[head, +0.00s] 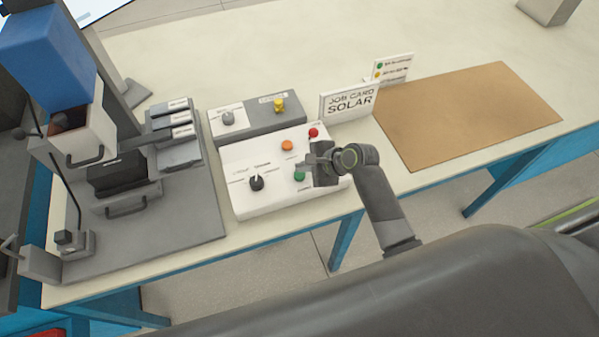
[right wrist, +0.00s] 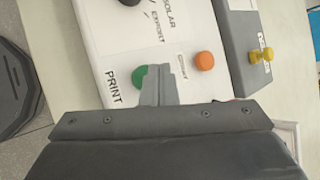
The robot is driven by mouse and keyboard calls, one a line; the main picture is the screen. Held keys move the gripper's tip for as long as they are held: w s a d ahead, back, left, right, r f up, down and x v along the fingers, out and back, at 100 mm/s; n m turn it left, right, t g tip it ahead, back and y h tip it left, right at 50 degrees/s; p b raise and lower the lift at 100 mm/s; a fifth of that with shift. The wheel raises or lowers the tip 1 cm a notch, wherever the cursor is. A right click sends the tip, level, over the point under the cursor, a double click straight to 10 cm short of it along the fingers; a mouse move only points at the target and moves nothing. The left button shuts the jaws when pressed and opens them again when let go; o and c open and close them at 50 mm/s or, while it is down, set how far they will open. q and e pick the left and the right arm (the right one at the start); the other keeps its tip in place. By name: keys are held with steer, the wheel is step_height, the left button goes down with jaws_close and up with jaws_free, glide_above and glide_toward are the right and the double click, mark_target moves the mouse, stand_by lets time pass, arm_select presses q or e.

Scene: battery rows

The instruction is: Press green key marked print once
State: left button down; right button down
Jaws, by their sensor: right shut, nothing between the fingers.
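The green key (head: 299,175) sits at the front of a white control panel (head: 240,206). In the right wrist view the green key (right wrist: 139,76) has the word PRINT beside it and is partly covered by my fingers. My right gripper (head: 311,162) is shut and empty over the panel, close to the green key. Its fingertips (right wrist: 157,72) overlap the key's edge in the right wrist view; I cannot tell whether they touch it. My left gripper is not in view.
The panel also has an orange button (head: 287,145), a red button (head: 313,132) and a black knob (head: 257,183). Behind it is a grey box (head: 245,124) with a yellow switch (head: 279,105). A SOLAR job card (head: 349,101) and brown mat (head: 470,110) are right; a machine (head: 180,215) is left.

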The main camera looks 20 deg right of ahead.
steer(key=shift+f, duration=0.15)
steer(key=shift+f, duration=0.25)
steer(key=shift+f, duration=0.55)
stand_by(1.0)
steer(key=shift+r+p, duration=0.95)
steer(key=shift+p, duration=0.35)
